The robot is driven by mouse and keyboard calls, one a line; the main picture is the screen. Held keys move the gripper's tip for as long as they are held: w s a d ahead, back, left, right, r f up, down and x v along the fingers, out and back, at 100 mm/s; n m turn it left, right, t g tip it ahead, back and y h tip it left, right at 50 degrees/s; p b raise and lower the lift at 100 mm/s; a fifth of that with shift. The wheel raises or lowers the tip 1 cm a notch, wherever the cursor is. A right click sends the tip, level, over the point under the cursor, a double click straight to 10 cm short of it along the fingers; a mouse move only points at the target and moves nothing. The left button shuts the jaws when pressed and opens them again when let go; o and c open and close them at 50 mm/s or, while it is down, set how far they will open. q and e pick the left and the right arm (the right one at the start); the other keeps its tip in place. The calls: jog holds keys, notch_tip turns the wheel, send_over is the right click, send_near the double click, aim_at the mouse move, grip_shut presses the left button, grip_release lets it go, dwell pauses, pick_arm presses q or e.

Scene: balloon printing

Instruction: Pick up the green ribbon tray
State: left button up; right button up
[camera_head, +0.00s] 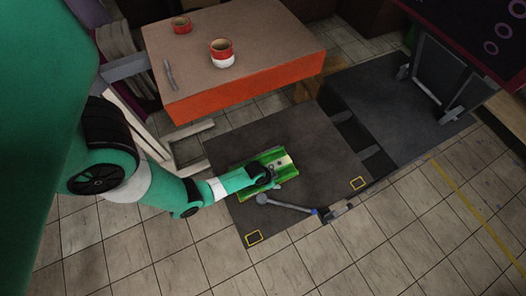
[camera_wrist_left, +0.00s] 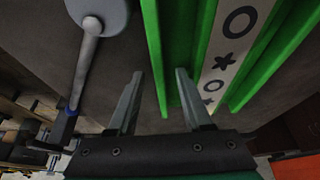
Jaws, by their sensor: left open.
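The green ribbon tray (camera_head: 284,158) lies on the dark flat platform in the head view. It has raised green side walls and a pale ribbon strip with dark circles and stars, clear in the left wrist view (camera_wrist_left: 229,50). My left gripper (camera_head: 270,176) is over the tray's near side and covers part of it. In the left wrist view my left gripper (camera_wrist_left: 160,72) is open, with one finger on each side of the tray's left wall. I cannot tell whether the fingers touch it. My right gripper is not in view.
A grey lever with a round end (camera_head: 285,205) lies just in front of the tray on the platform (camera_head: 325,160). A table with an orange front (camera_head: 250,85) stands behind, holding a red-and-white cup (camera_head: 222,55) and a red ring (camera_head: 181,25). Tiled floor is clear in front.

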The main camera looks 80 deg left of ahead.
pick_arm(q)
grip_shut()
jog(key=shift+r, duration=0.1)
dwell(1.2)
